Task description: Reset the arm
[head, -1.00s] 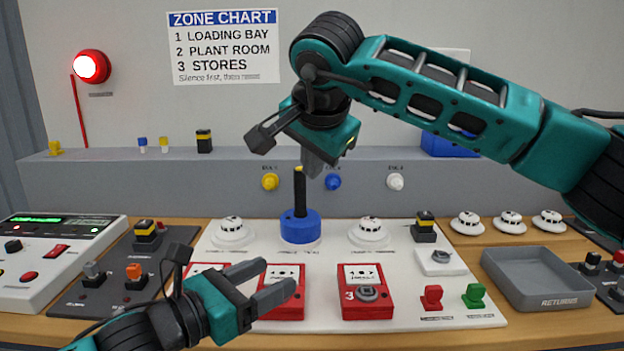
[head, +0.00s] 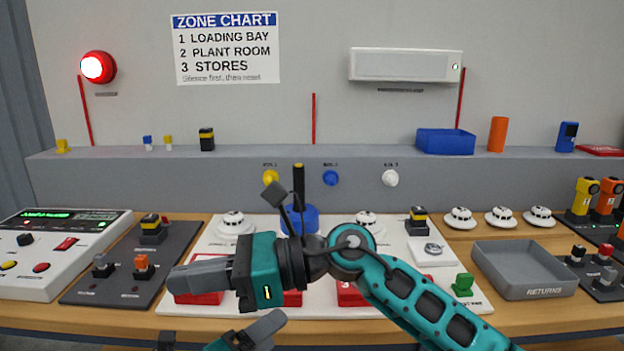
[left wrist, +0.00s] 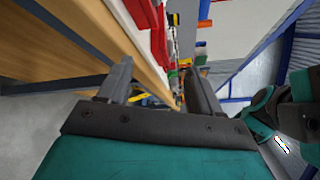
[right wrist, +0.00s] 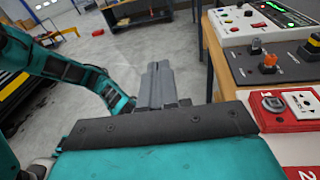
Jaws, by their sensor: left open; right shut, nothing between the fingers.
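My right gripper (head: 172,280) comes in from the lower right in the head view and points left, low over the white board (head: 210,247). It covers parts of the red call points (head: 205,298). Its fingers are together and empty in the right wrist view (right wrist: 158,75). My left gripper (head: 278,325) is at the bottom edge of the head view, mostly cut off, in front of the bench. In the left wrist view (left wrist: 160,80) its two fingers stand apart with nothing between them, beside the wooden bench edge (left wrist: 70,85).
A blue base with a black rod (head: 299,190) stands at the back of the board. A grey returns tray (head: 525,285) is right, a control panel (head: 45,262) left. A red lamp (head: 98,67) glows on the wall. The bench's front edge runs beside both grippers.

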